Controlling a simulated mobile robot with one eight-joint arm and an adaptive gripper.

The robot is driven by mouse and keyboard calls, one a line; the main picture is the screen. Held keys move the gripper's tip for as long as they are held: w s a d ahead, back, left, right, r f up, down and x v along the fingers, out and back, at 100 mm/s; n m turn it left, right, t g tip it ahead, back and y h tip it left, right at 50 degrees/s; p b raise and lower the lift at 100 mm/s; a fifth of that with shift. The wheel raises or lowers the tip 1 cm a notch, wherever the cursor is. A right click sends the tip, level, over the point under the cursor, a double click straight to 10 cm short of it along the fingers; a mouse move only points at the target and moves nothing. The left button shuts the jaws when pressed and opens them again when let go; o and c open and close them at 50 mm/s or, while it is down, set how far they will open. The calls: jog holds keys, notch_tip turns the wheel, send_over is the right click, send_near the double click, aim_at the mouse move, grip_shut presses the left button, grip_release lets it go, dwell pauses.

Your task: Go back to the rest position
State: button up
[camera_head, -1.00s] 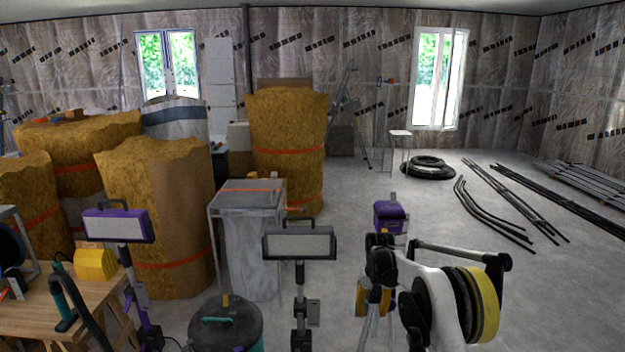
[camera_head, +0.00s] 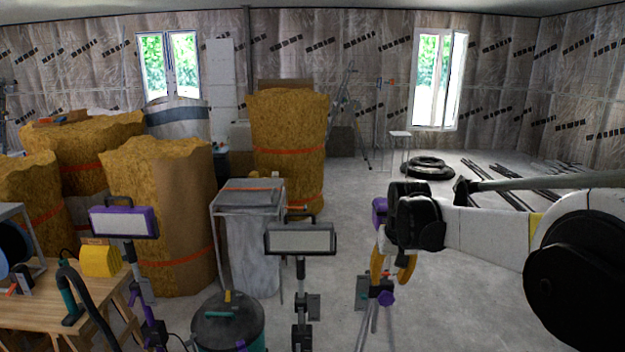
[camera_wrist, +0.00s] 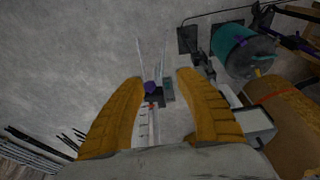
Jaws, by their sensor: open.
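My gripper (camera_wrist: 160,77) shows in the wrist view as two orange fingers spread apart, with nothing held between them. In the head view my gripper (camera_head: 392,280) hangs pointing down from my arm, close to a tripod with a purple knob (camera_head: 386,298). The tripod (camera_wrist: 151,87) also shows beyond the fingertips in the wrist view. I cannot tell how much gap lies between them. My arm reaches in from the right side of the head view and hides part of the floor and the tripod.
Work lights on stands (camera_head: 301,239) (camera_head: 124,222) and a teal-black vacuum (camera_head: 228,325) stand left of my gripper. A wooden workbench (camera_head: 55,305) is at the lower left. Insulation rolls (camera_head: 160,215) stand behind. Pipes and black coils (camera_head: 428,168) lie on the floor further back.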

jog(key=s+r+t, duration=0.1)
jog(key=s+r, duration=0.2)
jog(key=s, duration=0.8)
jog(key=s+r+t, duration=0.2)
jog(key=s+r, duration=0.1)
jog(key=s, duration=0.9)
jog(key=s+f+t, duration=0.1)
jog(key=s+f, duration=0.2)
jog(key=s, duration=0.4)
jog(key=shift+s+f, duration=0.3)
jog(key=shift+f, duration=0.1)
